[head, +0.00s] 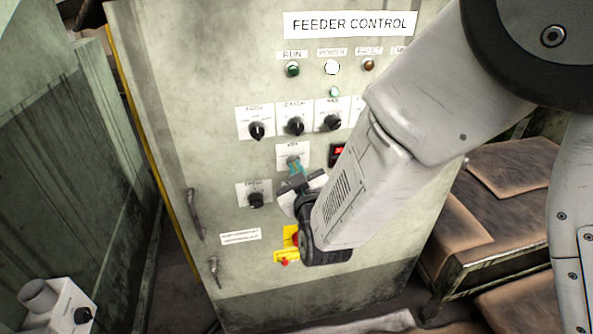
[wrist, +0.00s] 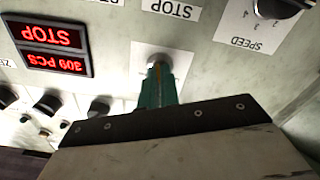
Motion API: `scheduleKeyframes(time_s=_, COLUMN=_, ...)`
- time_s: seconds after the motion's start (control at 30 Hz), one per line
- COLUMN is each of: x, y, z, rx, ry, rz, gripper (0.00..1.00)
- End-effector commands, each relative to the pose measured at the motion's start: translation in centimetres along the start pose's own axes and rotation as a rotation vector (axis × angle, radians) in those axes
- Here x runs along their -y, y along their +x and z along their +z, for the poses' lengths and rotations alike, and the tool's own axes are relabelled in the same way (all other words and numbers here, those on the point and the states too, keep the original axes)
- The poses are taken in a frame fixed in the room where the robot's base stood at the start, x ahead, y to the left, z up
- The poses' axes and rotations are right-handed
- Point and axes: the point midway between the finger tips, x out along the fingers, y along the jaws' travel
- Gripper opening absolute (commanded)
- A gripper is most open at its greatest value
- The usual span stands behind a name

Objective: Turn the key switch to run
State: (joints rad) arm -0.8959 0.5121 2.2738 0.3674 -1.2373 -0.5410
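The key switch (wrist: 160,58) is a round silver lock on a white plate on the feeder control cabinet. It also shows in the head view (head: 293,160), partly behind my fingertips. My gripper (wrist: 157,80) has teal fingers that reach the switch. They are close together with a narrow brownish strip between them, and look shut on the key. The fingers hide the key's bow, so its exact angle is hard to read. The wrist view is upside down; a label there reads STOP.
A red display (wrist: 50,49) beside the switch reads STOP and 309 PCS. Black knobs (head: 295,126) sit above it, a speed knob (head: 256,200) lower left. A yellow-backed red button (head: 291,239) is below, partly behind my wrist. Cabinet handles (head: 194,212) project at left.

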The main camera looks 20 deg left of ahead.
Motion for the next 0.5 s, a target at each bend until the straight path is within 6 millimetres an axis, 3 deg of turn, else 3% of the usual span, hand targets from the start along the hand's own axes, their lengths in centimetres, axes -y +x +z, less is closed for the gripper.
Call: scheduleKeyframes(time_s=0.5, x=0.0, y=-0.02, z=0.02, rx=0.001, ry=0.489, rz=-0.001, gripper=0.0)
